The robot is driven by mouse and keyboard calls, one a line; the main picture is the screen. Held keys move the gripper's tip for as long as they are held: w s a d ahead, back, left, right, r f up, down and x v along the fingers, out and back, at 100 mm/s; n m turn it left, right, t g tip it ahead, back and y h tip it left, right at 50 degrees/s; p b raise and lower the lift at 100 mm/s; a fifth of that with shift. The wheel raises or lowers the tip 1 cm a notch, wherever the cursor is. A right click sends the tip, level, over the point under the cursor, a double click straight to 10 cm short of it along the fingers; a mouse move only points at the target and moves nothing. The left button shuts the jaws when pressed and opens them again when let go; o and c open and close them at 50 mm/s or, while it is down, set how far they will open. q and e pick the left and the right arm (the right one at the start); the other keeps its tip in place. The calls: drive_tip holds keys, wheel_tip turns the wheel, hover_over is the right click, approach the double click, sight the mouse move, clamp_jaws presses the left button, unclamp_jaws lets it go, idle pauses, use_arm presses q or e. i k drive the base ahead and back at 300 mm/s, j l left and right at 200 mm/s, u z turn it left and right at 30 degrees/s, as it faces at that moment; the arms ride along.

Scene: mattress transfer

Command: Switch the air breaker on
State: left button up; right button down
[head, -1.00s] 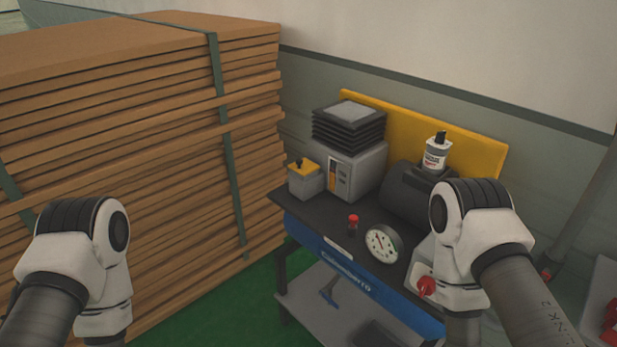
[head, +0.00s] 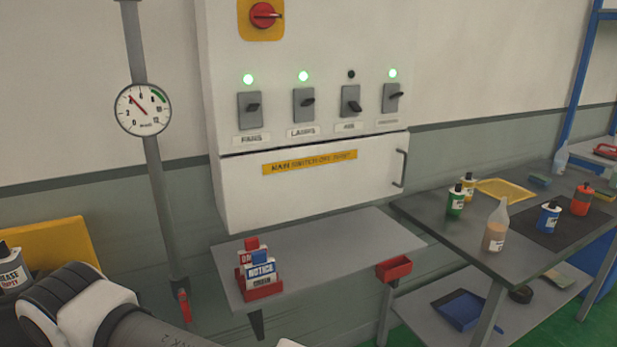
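A white electrical cabinet (head: 300,190) hangs on the wall, with a row of grey switches on its front. The third switch from the left (head: 350,100) carries a label that seems to read AIR; its handle points down and the lamp (head: 351,74) above it is dark. The FANS switch (head: 250,110), the LAMPS switch (head: 303,104) and the rightmost switch (head: 391,97) have lit green lamps and handles out to the side. Neither gripper shows; only part of one of my arms is at the lower left.
A red rotary knob (head: 264,15) on a yellow plate sits above the switches. A pressure gauge (head: 142,109) is on a pipe at left. A grey shelf (head: 340,245) below holds a red sign holder (head: 262,289). A workbench (head: 440,228) with bottles stands right.

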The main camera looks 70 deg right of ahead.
sight(356, 107)
drive_tip(key=z, duration=2.35)
